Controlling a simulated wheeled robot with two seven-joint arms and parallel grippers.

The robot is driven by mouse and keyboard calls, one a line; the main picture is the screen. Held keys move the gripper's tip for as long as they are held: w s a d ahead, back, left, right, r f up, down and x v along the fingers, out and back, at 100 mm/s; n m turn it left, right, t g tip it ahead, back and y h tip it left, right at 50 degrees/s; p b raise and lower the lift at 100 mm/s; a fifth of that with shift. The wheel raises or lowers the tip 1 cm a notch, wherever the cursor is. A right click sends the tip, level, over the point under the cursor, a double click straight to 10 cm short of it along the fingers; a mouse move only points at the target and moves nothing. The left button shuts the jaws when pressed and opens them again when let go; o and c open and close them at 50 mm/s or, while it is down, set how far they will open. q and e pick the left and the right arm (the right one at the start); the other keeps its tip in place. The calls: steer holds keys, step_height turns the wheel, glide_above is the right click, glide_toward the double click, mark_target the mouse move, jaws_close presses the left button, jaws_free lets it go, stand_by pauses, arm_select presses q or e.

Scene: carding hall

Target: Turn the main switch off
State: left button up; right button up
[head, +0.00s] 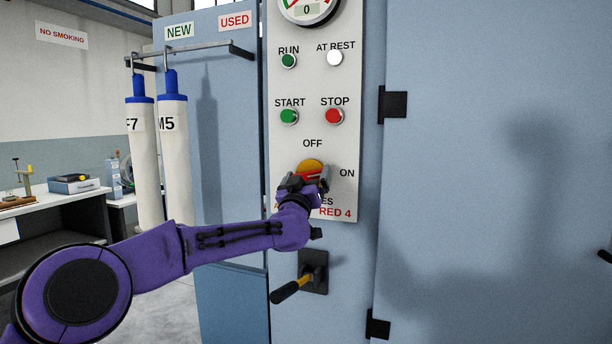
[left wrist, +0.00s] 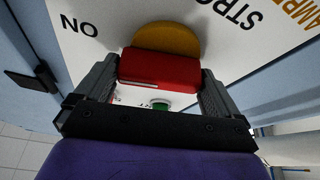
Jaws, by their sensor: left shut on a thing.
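The main switch is a red handle (head: 324,177) on a yellow disc (head: 309,166), low on the white control panel. OFF is printed above it and ON to its right. My left gripper (head: 306,184) is at the switch and covers much of it in the head view. In the left wrist view the red handle (left wrist: 160,69) sits between the two fingers of my left gripper (left wrist: 158,85), which is shut on it. The yellow disc (left wrist: 167,39) shows behind the handle. I cannot tell exactly which mark the handle points at. My right gripper is out of view.
Above the switch are a green START button (head: 289,117), a red STOP button (head: 334,116), and RUN (head: 288,61) and AT REST (head: 335,57) lamps. White tubes (head: 175,150) hang from a rail at left.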

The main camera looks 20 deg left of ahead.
arm_select(q)
steer(key=n+y+p, duration=0.1)
steer(key=n, duration=0.1)
steer(key=n+y+p, duration=0.1)
steer(key=n, duration=0.1)
steer(key=n+g, duration=0.1)
steer(key=n, duration=0.1)
steer(key=shift+r+n+y+p, duration=0.3)
steer(key=shift+r+y+p, duration=0.05)
steer(key=shift+y+p, duration=0.05)
steer(key=n+g+y+p, duration=0.1)
steer(key=n, duration=0.2)
steer(key=n+g+p, duration=0.1)
steer(key=n+p, duration=0.1)
steer(key=shift+n+y, duration=0.4)
steer(key=n+g+p, duration=0.1)
steer(key=n+p, duration=0.1)
steer(key=n, duration=0.2)
steer(key=shift+a+g, duration=0.15)
steer(key=shift+g, duration=0.25)
steer(key=shift+f+n+g+p, duration=0.1)
steer(key=shift+n+g+p, duration=0.4)
steer(key=shift+n, duration=0.5)
steer(key=o, duration=0.6)
steer(key=shift+o, duration=0.2)
steer(key=b+v, duration=0.3)
steer(key=v, duration=0.7)
steer(key=shift+s+b, duration=0.25)
steer(key=shift+b, duration=0.1)
